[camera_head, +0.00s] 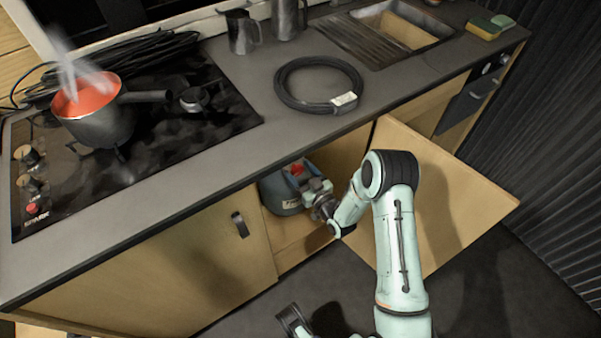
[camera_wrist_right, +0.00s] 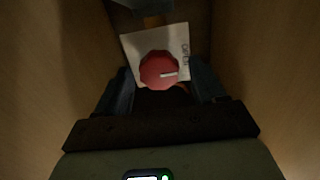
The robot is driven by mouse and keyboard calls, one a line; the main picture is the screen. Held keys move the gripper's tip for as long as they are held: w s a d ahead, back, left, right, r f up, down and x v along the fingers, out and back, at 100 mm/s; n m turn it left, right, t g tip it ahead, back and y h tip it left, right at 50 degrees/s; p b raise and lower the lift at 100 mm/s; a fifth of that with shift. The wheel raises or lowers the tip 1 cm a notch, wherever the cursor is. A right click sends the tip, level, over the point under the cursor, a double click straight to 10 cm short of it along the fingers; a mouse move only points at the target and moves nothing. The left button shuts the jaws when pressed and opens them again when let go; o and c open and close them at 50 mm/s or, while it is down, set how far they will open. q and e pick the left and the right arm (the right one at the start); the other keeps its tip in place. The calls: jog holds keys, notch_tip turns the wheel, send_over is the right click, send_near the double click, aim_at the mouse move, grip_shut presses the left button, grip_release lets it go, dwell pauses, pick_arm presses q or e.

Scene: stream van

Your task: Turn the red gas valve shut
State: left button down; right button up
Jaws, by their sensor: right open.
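The red gas valve (camera_head: 297,169) sits on top of a blue-grey gas bottle (camera_head: 281,195) inside the open cupboard below the counter. In the right wrist view the valve is a round red knob (camera_wrist_right: 159,70) with a white mark pointing right, in front of a pale lettered plate (camera_wrist_right: 134,46). My right gripper (camera_head: 314,188) reaches into the cupboard at the valve. Its open fingers (camera_wrist_right: 163,84) stand on either side of the knob, apparently with gaps. A dark gripper end, apparently my left gripper (camera_head: 292,321), shows at the bottom edge; its jaw opening is unclear.
Wooden cupboard walls are close on both sides of my right gripper. The open cupboard door (camera_head: 455,195) stands right of my right arm. The counter edge runs above. On the counter are a steaming pot (camera_head: 103,125) on the hob, a coiled black hose (camera_head: 284,88) and a sink (camera_head: 395,30).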

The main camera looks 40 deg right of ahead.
jog(key=c, duration=1.1)
jog(key=shift+o, duration=0.2)
